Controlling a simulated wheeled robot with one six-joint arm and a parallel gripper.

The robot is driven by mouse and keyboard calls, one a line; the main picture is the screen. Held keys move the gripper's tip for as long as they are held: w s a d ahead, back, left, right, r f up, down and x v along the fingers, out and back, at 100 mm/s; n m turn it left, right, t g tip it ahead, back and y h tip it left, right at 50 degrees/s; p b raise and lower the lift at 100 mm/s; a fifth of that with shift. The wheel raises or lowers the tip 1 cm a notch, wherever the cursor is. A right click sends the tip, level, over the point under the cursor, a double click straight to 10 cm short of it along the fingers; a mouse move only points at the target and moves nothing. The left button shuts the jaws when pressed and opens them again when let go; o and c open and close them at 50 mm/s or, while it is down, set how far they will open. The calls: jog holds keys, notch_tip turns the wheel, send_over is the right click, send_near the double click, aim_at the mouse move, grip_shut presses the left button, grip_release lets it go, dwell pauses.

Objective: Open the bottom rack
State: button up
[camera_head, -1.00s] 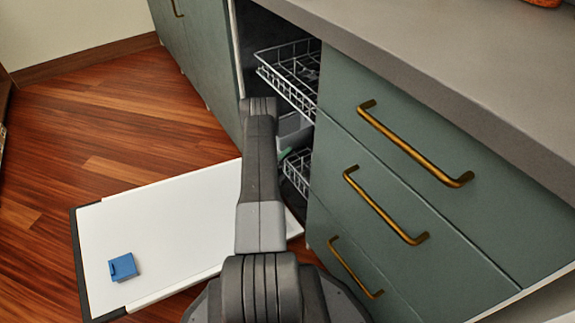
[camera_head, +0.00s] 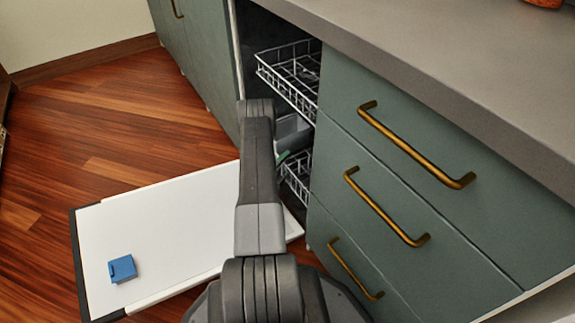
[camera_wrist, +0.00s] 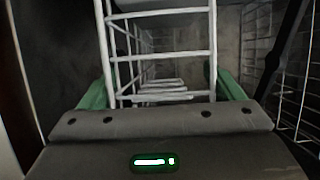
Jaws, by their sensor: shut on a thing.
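The dishwasher is open, with its white door (camera_head: 165,235) lying folded down. The bottom rack (camera_head: 297,178), of white wire, shows in part between my arm and the drawers. My gripper is at its front in the head view, with a green finger (camera_head: 283,156) beside the wire and the rest largely hidden by my arm. In the wrist view, my gripper (camera_wrist: 162,88) has its green fingers on either side of white wire bars of the rack (camera_wrist: 160,55). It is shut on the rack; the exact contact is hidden.
The upper rack (camera_head: 290,70) sticks out a little above. A blue block (camera_head: 122,268) lies on the open door. Green drawers with brass handles (camera_head: 415,145) stand close on the right. Wood floor (camera_head: 120,120) is free to the left.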

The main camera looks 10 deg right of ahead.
jog(key=s+a, duration=0.2)
jog(key=a, duration=0.5)
jog(key=s+a, duration=0.3)
jog(key=a, duration=0.3)
jog(key=s+a+b, duration=0.1)
jog(key=s+a, duration=0.2)
jog(key=a, duration=0.4)
jog(key=shift+s+a+r, duration=0.1)
jog(key=shift+a+r, duration=0.25)
jog(key=shift+r, duration=0.05)
jog(key=o, duration=1.2)
notch_tip(320, 180, up, 10)
jog(key=p, duration=0.5)
jog(key=f+g+y, duration=0.1)
jog(key=f, duration=0.2)
jog(key=s+f+g+y, duration=0.1)
jog(key=f, duration=0.1)
jog(key=s+f+g+y, duration=0.1)
jog(key=f+g, duration=0.1)
jog(key=f, duration=0.1)
jog(key=shift+s+a+f, duration=0.15)
jog(key=shift+f, duration=0.15)
jog(key=shift+s+a, duration=0.65)
jog(key=shift+a, duration=0.15)
jog(key=shift+s+a+f+b, duration=0.15)
jog(key=shift+s+a+b, duration=0.05)
jog(key=shift+s+a, duration=0.55)
jog(key=shift+s+a+f+b, duration=0.15)
jog(key=shift+s+a+b, duration=0.05)
jog(key=shift+s+a, duration=4)
